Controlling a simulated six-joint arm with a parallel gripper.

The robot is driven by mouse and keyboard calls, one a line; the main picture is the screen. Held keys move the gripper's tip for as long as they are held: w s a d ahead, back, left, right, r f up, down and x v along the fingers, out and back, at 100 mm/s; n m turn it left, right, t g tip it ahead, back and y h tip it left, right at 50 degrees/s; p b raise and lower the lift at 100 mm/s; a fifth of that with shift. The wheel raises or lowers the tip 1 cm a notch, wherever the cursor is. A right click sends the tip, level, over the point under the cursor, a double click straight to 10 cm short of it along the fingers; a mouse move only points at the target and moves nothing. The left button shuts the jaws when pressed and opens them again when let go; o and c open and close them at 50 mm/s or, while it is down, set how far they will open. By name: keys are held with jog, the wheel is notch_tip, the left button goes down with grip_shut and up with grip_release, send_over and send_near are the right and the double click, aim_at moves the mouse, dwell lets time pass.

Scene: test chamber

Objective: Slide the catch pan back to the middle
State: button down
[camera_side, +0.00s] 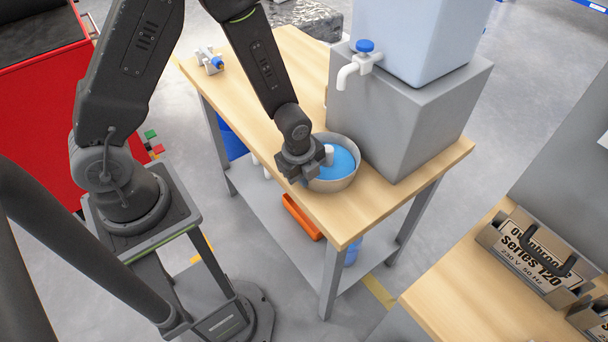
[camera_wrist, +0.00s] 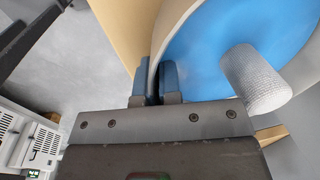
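The catch pan (camera_side: 336,184) is a round beige pan with blue liquid inside, on the wooden table near its left front edge, in front of the grey block. A white cylinder (camera_side: 328,155) stands in the liquid. The pan's rim (camera_wrist: 172,28) and the cylinder (camera_wrist: 254,80) also show in the wrist view. My gripper (camera_side: 298,172) is at the pan's left side. In the wrist view its fingers (camera_wrist: 155,85) are close together, one on each side of the pan wall, and look shut on it. The lower contact is hidden.
A white tap (camera_side: 352,70) with a blue knob juts from the tank (camera_side: 412,35) on the grey block (camera_side: 400,125). A small fixture (camera_side: 209,60) sits at the table's far left. The table (camera_side: 262,105) is bare between that fixture and the pan.

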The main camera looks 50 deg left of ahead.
aim_at(255, 129)
jog(key=shift+a, duration=0.1)
dwell(0.5)
jog(key=shift+a, duration=11.6)
jog(key=c, duration=1.3)
grip_release()
jog(key=shift+o, duration=0.2)
notch_tip(255, 129, up, 14)
jog(key=s, duration=0.1)
jog(key=shift+s+f, duration=0.15)
jog(key=shift+s, duration=0.25)
